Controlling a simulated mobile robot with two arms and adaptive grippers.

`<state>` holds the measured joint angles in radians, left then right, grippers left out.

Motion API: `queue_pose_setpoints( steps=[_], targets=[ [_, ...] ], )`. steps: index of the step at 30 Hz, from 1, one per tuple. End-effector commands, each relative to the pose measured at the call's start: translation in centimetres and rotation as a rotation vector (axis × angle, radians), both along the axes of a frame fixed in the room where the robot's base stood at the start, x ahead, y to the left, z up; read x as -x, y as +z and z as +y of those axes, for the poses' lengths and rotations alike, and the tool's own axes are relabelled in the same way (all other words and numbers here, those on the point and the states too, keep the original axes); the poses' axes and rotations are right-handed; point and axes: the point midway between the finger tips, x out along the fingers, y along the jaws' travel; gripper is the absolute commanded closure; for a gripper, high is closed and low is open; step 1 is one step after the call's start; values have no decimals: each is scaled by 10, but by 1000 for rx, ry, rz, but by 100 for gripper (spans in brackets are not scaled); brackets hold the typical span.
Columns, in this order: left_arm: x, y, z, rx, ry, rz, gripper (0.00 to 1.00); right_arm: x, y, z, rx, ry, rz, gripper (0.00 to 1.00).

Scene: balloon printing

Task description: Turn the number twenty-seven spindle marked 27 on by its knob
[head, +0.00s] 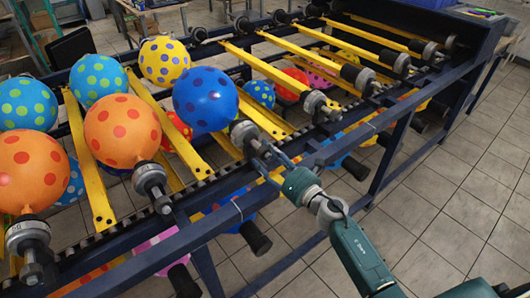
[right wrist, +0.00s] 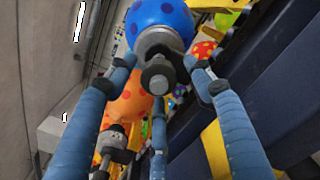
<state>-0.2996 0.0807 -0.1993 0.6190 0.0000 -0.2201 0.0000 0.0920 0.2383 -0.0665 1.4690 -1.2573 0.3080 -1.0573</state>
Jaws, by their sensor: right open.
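A grey metal spindle (head: 244,132) carries a blue balloon with dark spots (head: 205,98) on the machine's near rail. I cannot read a 27 on it. In the right wrist view, its round knob (right wrist: 158,77) faces me below the blue balloon (right wrist: 160,17). My right gripper (head: 268,160) is open just in front of this spindle. In the right wrist view, the fingers of the right gripper (right wrist: 160,70) spread around the knob, and contact cannot be made out. My left gripper is not in view.
Neighbouring spindles (head: 151,182) carry orange balloons (head: 122,130) to the left. Another spindle (head: 315,103) stands bare to the right. Yellow bars cross the dark blue frame (head: 440,95). More balloons hang below. Tiled floor (head: 440,195) is clear at the right.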

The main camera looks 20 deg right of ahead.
Motion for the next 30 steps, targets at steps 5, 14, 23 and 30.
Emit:
queue_pose_setpoints(
  steps=[5,14,23,30],
  targets=[
    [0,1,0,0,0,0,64,-12,0,5,-1,1,0,48],
    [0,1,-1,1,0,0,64,-12,0,5,-1,1,1,52],
    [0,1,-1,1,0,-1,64,-12,-1,5,-1,2,1,93],
    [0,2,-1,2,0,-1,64,-12,-1,6,-28,2,13,93]
  ],
)
